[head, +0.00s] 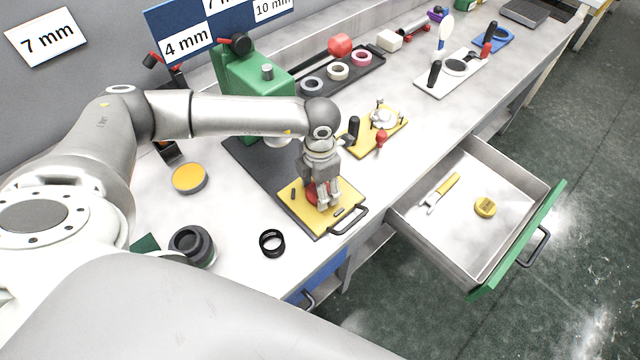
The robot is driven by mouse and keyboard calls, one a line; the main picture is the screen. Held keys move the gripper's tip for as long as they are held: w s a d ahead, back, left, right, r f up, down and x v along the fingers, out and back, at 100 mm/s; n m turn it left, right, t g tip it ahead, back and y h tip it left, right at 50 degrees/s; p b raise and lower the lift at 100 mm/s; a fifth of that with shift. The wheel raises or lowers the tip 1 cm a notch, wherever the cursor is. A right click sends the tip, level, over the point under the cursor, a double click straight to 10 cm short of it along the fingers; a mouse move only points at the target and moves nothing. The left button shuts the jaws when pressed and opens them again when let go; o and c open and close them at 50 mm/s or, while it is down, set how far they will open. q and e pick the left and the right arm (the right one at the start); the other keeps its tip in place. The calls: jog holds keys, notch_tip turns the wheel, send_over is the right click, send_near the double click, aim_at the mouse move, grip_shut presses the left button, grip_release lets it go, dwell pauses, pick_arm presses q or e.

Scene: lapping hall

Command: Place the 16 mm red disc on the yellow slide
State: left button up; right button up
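The yellow slide (323,227), a flat plate with a black handle at its front right, lies on the worktop at the end of a dark base. My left gripper (328,203) points down over the slide's middle. A red disc (311,191) shows at the left of its fingers, at or just above the slide. The fingers hide much of the disc, so I cannot tell whether they grip it or whether it rests on the slide. Its size marking is not readable. My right gripper is out of view.
A green press (250,80) stands behind the slide. An orange-topped round tin (189,178), black rings (272,243) and another yellow plate (362,143) with small fittings lie nearby.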

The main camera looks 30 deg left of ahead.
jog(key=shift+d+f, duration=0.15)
pick_arm(q)
jog(key=o, duration=0.6)
jog(key=shift+f, duration=0.15)
jog(key=o, duration=0.4)
jog(key=shift+o, duration=0.2)
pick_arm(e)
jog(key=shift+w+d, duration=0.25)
pick_arm(q)
jog(key=shift+r, duration=0.65)
notch_tip(320, 180, up, 11)
jog(key=b, duration=0.3)
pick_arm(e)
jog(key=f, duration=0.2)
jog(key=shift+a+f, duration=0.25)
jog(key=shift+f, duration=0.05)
